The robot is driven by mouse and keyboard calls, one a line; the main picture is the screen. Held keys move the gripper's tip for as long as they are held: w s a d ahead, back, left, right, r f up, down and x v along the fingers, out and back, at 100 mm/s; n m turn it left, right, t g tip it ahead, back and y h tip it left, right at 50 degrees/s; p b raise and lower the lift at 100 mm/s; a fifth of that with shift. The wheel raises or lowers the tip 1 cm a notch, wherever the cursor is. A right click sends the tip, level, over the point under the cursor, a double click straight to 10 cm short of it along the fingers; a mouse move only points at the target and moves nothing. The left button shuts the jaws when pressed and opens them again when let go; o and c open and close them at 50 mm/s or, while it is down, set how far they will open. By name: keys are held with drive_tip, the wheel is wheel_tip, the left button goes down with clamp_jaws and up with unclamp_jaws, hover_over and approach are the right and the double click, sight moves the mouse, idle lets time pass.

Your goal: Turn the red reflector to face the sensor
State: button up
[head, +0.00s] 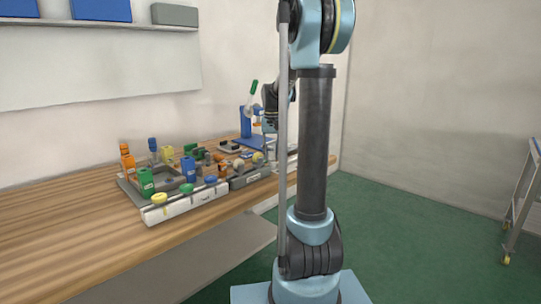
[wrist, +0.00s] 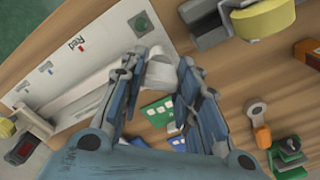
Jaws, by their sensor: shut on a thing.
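In the wrist view my gripper (wrist: 162,68) is shut on a pale grey piece (wrist: 162,72) between its fingertips. I cannot tell whether this piece is the red reflector, as no red face shows on it. Below the fingers lies a white panel (wrist: 95,55) with a "Red" label and small red and blue marks, and a long pale bar beside it. In the head view my gripper (head: 270,120) is small and partly hidden by my arm, at the table's far end near a blue stand (head: 246,122). The sensor cannot be made out.
The wooden table (head: 70,230) carries a grey tray (head: 128,188) with several coloured parts and a white strip (head: 185,206) with coloured knobs. In the wrist view a yellow part (wrist: 265,18) and an orange-and-grey part (wrist: 258,118) lie to the right. The table's near left is clear.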

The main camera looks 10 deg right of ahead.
drive_tip(key=m, duration=0.4)
drive_tip(key=shift+m, duration=0.3)
drive_tip(key=m, duration=0.4)
drive_tip(key=shift+m, duration=0.3)
drive_tip(key=o, duration=1.1)
drive_tip(key=shift+c, duration=0.2)
drive_tip(key=shift+r, duration=0.1)
wheel_tip(320, 180, up, 12)
drive_tip(key=shift+f, duration=0.2)
